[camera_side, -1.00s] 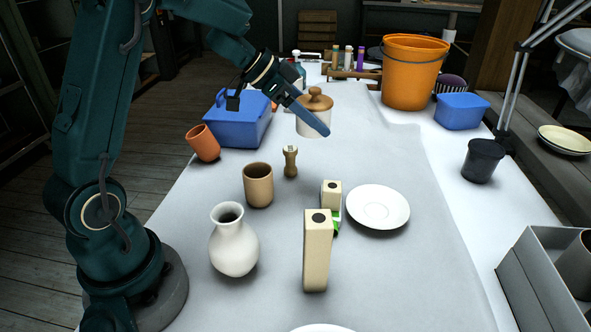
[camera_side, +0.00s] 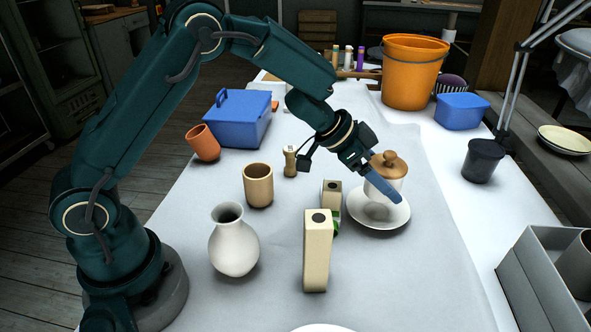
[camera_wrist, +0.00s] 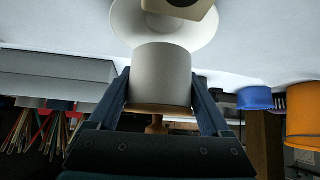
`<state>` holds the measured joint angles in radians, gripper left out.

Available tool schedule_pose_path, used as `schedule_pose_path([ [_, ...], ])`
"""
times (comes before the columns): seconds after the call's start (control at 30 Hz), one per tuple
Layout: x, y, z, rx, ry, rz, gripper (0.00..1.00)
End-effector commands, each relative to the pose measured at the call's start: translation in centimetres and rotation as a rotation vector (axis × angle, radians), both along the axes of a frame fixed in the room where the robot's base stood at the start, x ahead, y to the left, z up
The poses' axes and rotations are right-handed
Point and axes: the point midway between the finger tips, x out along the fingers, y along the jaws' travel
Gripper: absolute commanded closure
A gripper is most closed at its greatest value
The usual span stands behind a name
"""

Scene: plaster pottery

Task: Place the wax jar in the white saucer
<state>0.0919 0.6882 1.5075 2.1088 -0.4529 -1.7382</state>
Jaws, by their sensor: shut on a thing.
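The wax jar (camera_side: 388,184), a whitish pot with a wooden knobbed lid, is held in my gripper (camera_side: 384,188) over the white saucer (camera_side: 392,223). In the wrist view the jar (camera_wrist: 162,72) sits between the two blue fingers of my gripper (camera_wrist: 161,90), one on each side. The saucer (camera_wrist: 209,30) shows behind its base. The jar looks upright, within the saucer's outline in the side view. A finger partly hides the jar there, and I cannot tell whether its base touches the saucer.
Close left of the saucer stand a short cream block (camera_side: 331,190) and a tall one (camera_side: 317,250), with a green thing between. A beige cup (camera_side: 258,187) and white vase (camera_side: 233,245) stand further left. The cloth right of the saucer is clear.

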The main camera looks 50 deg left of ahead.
Motion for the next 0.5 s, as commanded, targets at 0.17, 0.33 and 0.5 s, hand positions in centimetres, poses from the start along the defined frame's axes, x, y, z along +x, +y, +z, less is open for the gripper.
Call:
schedule_pose_path([
  [0.17,0.0,0.0,-1.8,-0.001,0.003,0.003,0.98],
  [0.33,0.0,-0.1,-3.7,-0.001,0.002,0.001,0.98],
  [0.5,0.1,-0.1,-4.0,0.001,-0.002,0.0,0.98],
])
